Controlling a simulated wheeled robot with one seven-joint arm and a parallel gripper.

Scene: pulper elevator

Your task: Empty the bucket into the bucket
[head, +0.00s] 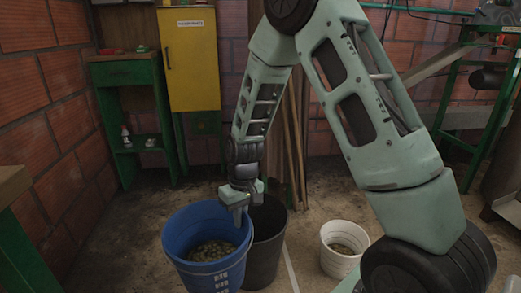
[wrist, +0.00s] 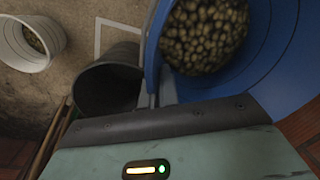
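A blue bucket (head: 185,243) with white markings holds many small brownish-green fruits or beans (head: 211,251). It stands roughly upright at the lower middle of the head view and fills the upper right of the wrist view (wrist: 277,75). My gripper (head: 238,207) is at its right rim; in the wrist view the fingers (wrist: 157,90) sit close together with the blue wall between them, and look shut on it. A black bucket (head: 267,255) stands right behind and beside the blue one. Its visible inside (wrist: 108,88) looks dark and empty. Whether the blue bucket touches the floor is unclear.
A white bucket (head: 343,248) with similar contents stands on the floor to the right. A white line (head: 290,268) runs between it and the black bucket. A yellow cabinet (head: 189,60), green shelf (head: 133,105) and wooden poles (head: 293,150) stand at the back. A wooden-topped table edge (head: 12,185) is at left.

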